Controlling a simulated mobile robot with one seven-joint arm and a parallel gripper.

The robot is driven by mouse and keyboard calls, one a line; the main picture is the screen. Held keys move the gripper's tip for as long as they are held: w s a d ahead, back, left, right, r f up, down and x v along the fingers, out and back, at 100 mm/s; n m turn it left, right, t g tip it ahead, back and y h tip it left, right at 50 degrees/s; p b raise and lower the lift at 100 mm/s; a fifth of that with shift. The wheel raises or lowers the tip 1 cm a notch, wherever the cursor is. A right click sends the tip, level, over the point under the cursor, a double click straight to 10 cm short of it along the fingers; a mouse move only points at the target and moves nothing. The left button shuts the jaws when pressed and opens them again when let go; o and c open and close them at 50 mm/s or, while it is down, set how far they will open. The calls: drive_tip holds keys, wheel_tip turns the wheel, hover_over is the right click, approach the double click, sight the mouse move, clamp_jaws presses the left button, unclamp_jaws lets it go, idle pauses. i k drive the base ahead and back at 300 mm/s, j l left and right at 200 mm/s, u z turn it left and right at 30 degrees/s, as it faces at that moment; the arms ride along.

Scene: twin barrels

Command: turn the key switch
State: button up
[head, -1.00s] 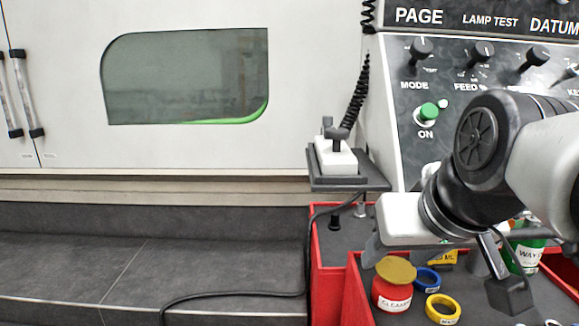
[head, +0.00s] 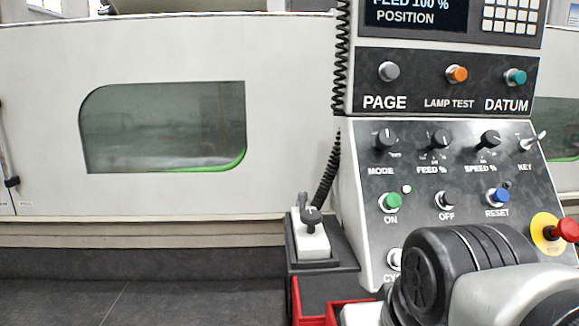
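The key switch (head: 531,142) is at the upper right of the sloped control panel (head: 425,172), above the label KEY. It looks like a small silver key set in a round lock. My gripper is not clearly seen; my dark and white arm covers the lower right of the head view, below the panel's buttons. The arm is apart from the key switch in the picture, and nothing covers the key.
Beside the key are the SPEED knob (head: 490,139), the FEED knob (head: 441,138) and the MODE knob (head: 386,139). A red emergency button (head: 565,230) sticks out below right. A handheld unit (head: 311,235) with a coiled cable stands on a shelf to the left.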

sight(531, 141)
drive_tip(key=k+l+z, duration=0.2)
drive_tip(key=z, duration=0.3)
drive_tip(key=k+l+z, duration=0.1)
drive_tip(key=l+z, duration=0.4)
